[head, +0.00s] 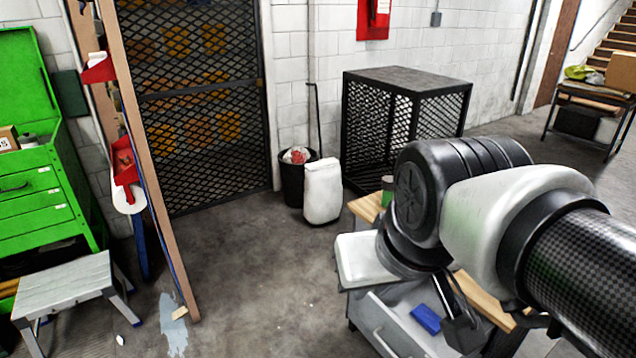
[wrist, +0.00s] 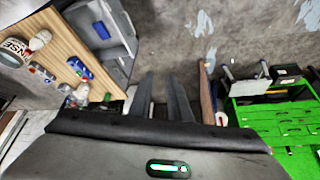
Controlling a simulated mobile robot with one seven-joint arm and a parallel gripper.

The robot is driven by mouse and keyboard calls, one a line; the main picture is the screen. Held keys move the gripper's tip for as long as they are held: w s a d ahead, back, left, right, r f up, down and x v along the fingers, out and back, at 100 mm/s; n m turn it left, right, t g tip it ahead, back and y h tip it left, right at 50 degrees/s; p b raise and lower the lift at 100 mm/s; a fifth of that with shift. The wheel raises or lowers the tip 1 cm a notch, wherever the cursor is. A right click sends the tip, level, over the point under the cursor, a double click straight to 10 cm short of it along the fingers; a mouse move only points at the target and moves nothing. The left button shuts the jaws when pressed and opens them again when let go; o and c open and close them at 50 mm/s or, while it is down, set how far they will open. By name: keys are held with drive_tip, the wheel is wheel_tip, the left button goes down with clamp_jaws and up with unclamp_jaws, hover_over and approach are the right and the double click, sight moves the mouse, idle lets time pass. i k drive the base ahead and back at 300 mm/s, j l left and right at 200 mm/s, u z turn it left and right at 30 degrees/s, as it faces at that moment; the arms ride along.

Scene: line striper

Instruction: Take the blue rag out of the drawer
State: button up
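The blue rag (head: 426,318) lies in the open grey drawer (head: 383,326) under the wooden bench top, low in the head view. In the wrist view the rag (wrist: 101,30) is a small blue patch inside the drawer (wrist: 122,24) at upper left. My gripper (wrist: 162,88) shows two dark fingers with a clear gap between them. It is open and empty, with floor seen past the fingers, and apart from the rag. In the head view my arm hides much of the bench and part of the drawer.
The wooden bench top (wrist: 45,50) carries cans, bottles and another blue item (wrist: 80,68). A green tool chest (head: 35,190) and a grey step stool (head: 62,285) stand at left. A black bin (head: 293,185) and white sack (head: 322,192) stand behind. Floor between stool and bench is mostly clear.

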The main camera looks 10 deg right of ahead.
sight(429, 319)
drive_tip(key=i+j, duration=0.25)
drive_tip(key=i, duration=0.15)
drive_tip(key=i+j, duration=0.25)
drive_tip(key=i, duration=0.2)
drive_tip(key=i+z, duration=0.1)
drive_tip(key=z, duration=0.35)
drive_tip(key=j+z, duration=0.15)
drive_tip(key=z, duration=0.25)
drive_tip(key=i+j+z, duration=0.1)
drive_tip(key=z, duration=0.35)
drive_tip(key=j+z, duration=0.1)
drive_tip(key=z, duration=0.3)
drive_tip(key=i+j, duration=0.05)
